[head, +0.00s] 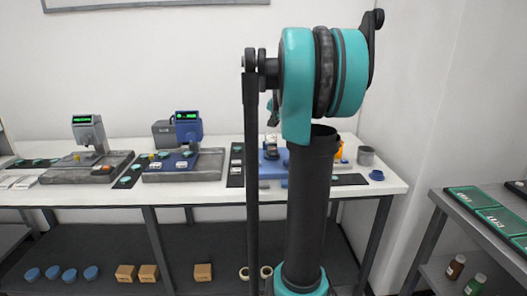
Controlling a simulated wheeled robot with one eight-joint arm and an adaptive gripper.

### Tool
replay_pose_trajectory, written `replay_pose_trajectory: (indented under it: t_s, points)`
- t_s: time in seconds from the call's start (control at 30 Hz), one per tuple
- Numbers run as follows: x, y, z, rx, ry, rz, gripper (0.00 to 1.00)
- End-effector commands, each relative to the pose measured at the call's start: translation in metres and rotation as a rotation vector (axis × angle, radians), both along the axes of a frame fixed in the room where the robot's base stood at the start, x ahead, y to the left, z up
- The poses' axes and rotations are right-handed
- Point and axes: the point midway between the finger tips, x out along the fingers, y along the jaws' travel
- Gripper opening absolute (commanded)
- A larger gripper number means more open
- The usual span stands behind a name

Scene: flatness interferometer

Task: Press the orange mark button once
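I cannot pick out the orange mark button for certain. A grey instrument (89,134) with a lit green display stands at the left of the white bench, with a small yellow-orange spot (77,154) at its base. A blue instrument (187,131) with a green display stands right of it, with a similar small spot (151,156) and white keys (182,164) on its base. An orange object (339,147) shows partly behind my arm. My arm stands upright in front of the bench's right part and hides some of it. My gripper cannot be made out.
The white bench (215,188) runs along the wall. A grey cup (366,156) and a blue piece (376,175) are at its right end. Blue bowls (70,275) and boxes (148,273) sit on the lower shelf. A side table (470,217) holds green-topped trays at right.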

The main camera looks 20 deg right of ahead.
Motion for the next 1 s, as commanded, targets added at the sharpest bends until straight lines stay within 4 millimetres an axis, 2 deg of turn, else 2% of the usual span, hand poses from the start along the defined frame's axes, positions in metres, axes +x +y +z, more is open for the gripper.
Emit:
replay_pose_trajectory:
  t_s: [0.47, 0.67, 1.0]
  points:
    - [0.002, -0.002, -0.001, 0.003, -0.004, -0.006, 0.0]
    - [0.002, -0.002, -0.019, 0.003, -0.003, -0.005, 0.0]
    - [0.002, -0.002, -0.064, 0.003, -0.003, -0.005, 0.0]
